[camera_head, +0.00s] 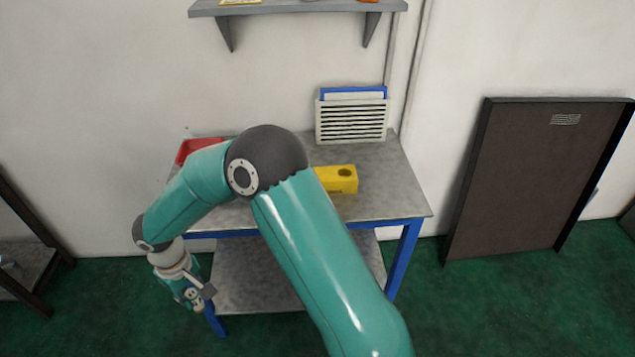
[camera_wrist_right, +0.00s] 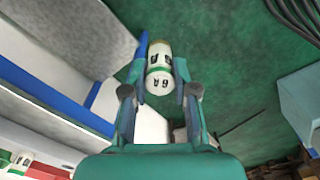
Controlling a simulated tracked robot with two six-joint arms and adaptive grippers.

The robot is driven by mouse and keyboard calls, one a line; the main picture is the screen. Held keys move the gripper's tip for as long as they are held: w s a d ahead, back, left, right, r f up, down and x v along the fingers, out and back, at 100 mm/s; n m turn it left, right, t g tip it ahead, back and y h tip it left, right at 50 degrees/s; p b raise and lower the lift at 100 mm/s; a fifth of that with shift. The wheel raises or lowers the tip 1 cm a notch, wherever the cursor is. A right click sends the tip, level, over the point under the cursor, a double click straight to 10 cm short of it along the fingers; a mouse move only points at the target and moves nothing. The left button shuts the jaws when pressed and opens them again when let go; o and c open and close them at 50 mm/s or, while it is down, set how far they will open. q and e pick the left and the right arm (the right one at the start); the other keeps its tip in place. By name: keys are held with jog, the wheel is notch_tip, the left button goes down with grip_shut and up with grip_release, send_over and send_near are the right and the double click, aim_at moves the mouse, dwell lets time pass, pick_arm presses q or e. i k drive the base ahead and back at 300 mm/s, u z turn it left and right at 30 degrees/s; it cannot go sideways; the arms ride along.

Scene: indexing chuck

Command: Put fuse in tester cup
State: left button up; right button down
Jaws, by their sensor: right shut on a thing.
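My right gripper (camera_head: 197,297) hangs low at the left front corner of the table, beside the blue table edge. In the right wrist view, its fingers (camera_wrist_right: 158,95) are shut on a fuse (camera_wrist_right: 159,82), a white cylinder with dark lettering, a green band and a tan end. The fuse is hidden or too small to make out in the head view. A yellow block (camera_head: 343,180) with a dark round opening on top, seemingly the tester cup, stands on the table right of my arm, which covers its left part. My left gripper is not in view.
A red bin (camera_head: 197,146) stands at the table's back left; more green-and-white fuses (camera_wrist_right: 18,162) show near it in the wrist view. A slatted rack (camera_head: 351,120) stands behind the yellow block. The grey tabletop (camera_head: 395,195) is clear at right. A shelf (camera_head: 300,7) hangs above.

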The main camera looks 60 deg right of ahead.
aim_at(343, 180)
jog(key=u, duration=1.15)
jog(key=i, duration=0.1)
jog(key=z, duration=2.35)
